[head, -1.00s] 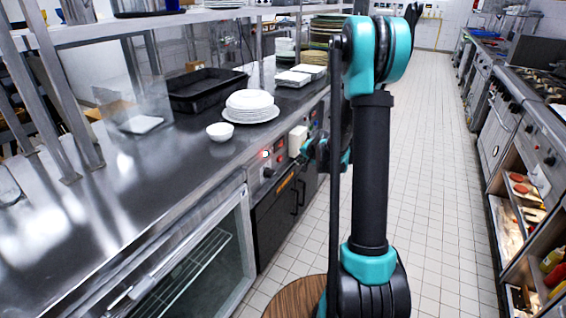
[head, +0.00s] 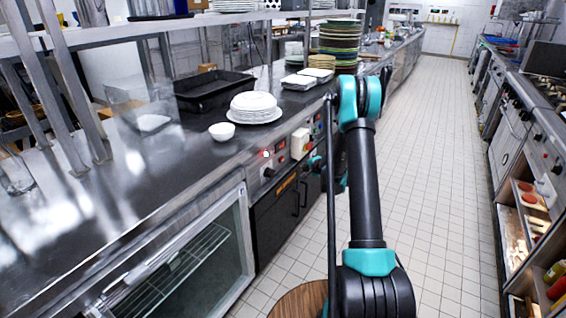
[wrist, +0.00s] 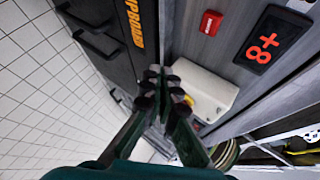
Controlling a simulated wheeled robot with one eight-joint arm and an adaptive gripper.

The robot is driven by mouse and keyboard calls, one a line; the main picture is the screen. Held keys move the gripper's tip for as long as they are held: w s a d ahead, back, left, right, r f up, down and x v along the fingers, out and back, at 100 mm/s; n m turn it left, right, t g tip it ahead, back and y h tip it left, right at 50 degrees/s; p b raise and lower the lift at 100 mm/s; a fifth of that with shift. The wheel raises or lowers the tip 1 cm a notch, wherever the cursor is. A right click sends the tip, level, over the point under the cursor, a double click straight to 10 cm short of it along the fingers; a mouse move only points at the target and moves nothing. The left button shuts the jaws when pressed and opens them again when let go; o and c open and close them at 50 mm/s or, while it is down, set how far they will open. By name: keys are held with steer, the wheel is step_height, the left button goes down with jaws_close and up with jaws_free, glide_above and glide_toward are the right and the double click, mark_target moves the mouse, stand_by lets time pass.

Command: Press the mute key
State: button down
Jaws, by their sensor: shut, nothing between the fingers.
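My gripper (wrist: 160,74) is shut and empty in the wrist view, its fingertips in front of the counter's control front. A white box (wrist: 212,88) stands out from that front, close to the fingertips; a yellow round part (wrist: 188,101) on its side is partly hidden by a finger. A gap or touch between fingers and box cannot be told. No legible mute label shows, so I cannot tell which part is the mute key. In the head view the white box (head: 300,143) sits on the counter front, and my arm hides most of the gripper.
A red switch (wrist: 210,22) and a display with red digits (wrist: 267,40) are on the same front. Dark cabinet doors (head: 278,212) lie below. Stacked white plates (head: 255,105) and a small bowl (head: 221,131) stand on the counter above. The tiled aisle (head: 430,170) is clear.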

mark_target(281, 160)
steer(key=w+a, duration=0.5)
steer(key=a, duration=0.2)
stand_by(0.6)
steer(key=shift+w+a, duration=0.1)
steer(key=shift+a, duration=0.05)
stand_by(1.2)
steer(key=shift+w+a, duration=0.25)
steer(key=shift+w+a, duration=0.3)
steer(key=shift+a, duration=0.15)
stand_by(1.0)
stand_by(0.3)
steer(key=shift+s+d, duration=0.55)
steer(key=shift+d, duration=0.25)
